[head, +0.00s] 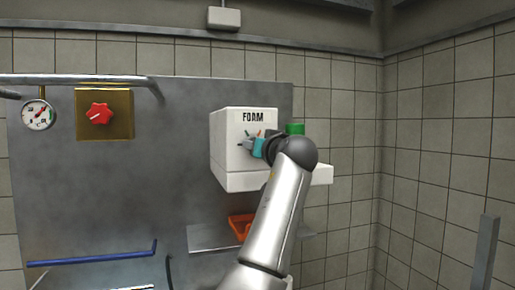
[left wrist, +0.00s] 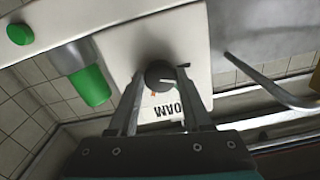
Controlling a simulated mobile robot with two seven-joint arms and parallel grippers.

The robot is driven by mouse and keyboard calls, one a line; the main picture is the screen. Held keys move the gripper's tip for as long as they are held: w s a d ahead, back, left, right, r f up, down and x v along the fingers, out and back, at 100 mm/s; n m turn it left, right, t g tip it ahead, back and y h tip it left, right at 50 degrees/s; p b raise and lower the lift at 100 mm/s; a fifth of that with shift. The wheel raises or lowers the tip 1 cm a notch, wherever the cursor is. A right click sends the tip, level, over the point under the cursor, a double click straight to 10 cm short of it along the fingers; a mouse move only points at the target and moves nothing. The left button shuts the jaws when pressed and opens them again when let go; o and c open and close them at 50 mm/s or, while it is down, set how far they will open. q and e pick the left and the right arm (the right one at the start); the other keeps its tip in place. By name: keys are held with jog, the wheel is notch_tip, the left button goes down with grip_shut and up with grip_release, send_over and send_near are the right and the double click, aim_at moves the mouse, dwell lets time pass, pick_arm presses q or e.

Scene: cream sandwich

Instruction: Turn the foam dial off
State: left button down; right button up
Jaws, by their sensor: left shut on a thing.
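The white foam machine (head: 229,148), with "FOAM" in black on its front, is mounted on the wall panel. Its round dark grey dial (left wrist: 158,73) shows in the left wrist view, with a pale pointer line towards the right of that picture. An orange mark (left wrist: 153,94) lies beside the dial on the label side. My left gripper (head: 249,143) is at the machine's front, its fingers on both sides of the dial, shut on it. The gripper largely hides the dial in the head view. My right gripper is in neither view.
A green cylinder (left wrist: 91,86) is beside the dial. Left of the machine are a red knob (head: 99,114) on a brass plate and a pressure gauge (head: 38,115). An orange object (head: 240,227) sits on the shelf (head: 206,239) below. A blue bar (head: 90,256) is lower left.

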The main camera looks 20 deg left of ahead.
pick_arm(q)
jog(key=shift+f+n, duration=0.1)
jog(key=shift+n, duration=1.9)
jog(key=shift+c, duration=1.7)
grip_release()
jog(key=shift+s+d, duration=0.1)
jog(key=b+v, duration=0.5)
jog(key=v, duration=1)
